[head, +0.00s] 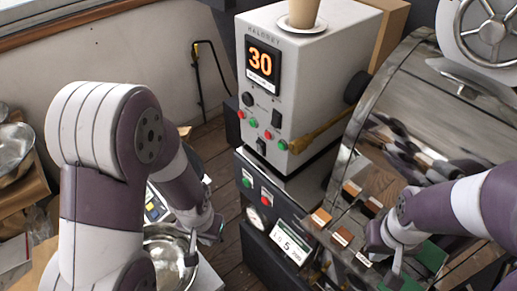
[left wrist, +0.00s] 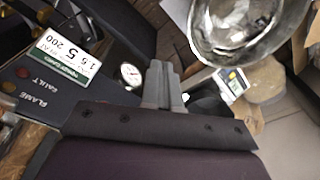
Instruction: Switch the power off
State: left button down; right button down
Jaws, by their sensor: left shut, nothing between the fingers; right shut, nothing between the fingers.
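A light grey control box (head: 300,75) with an orange "30" display (head: 262,61) stands at the upper middle of the head view. Its front carries a black knob (head: 247,99), a black rocker switch (head: 277,118), a small black switch (head: 261,147) and several red and green buttons. I cannot read which control is the power. My left gripper (head: 218,230) is shut and empty, low and left of the box, apart from its controls. Its shut fingers show in the left wrist view (left wrist: 163,85). My right gripper (head: 394,268) is shut and empty at the lower right.
Below the box is a dark panel (head: 262,238) with green and red lamps, a gauge (left wrist: 131,75) and a "5" plate (left wrist: 65,52). A metal bowl (left wrist: 245,25) is near my left gripper. A large metal drum (head: 400,100) and wooden-topped blocks (head: 321,216) lie to the right.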

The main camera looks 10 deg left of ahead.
aim_at(260, 148)
jog(key=shift+w+f+b, duration=0.1)
jog(key=shift+f+b, duration=0.25)
jog(key=shift+f, duration=0.25)
pick_arm(q)
jog(key=w+f+m+t, duration=0.3)
jog(key=w+f+t, duration=0.4)
jog(key=w, duration=0.3)
jog(key=w+r+m+t, duration=0.3)
jog(key=w+r+t, duration=0.2)
jog(key=r+t, duration=0.4)
notch_tip(260, 148, up, 3)
jog(key=shift+w+f+t, duration=0.1)
jog(key=shift+w+t, duration=0.1)
jog(key=shift+t, duration=0.2)
jog(key=w+d+r, duration=0.1)
jog(key=w+d, duration=0.4)
jog(key=w, duration=0.2)
jog(key=shift+b, duration=0.4)
pick_arm(e)
jog(key=shift+f, duration=0.4)
pick_arm(q)
jog(key=shift+d, duration=0.1)
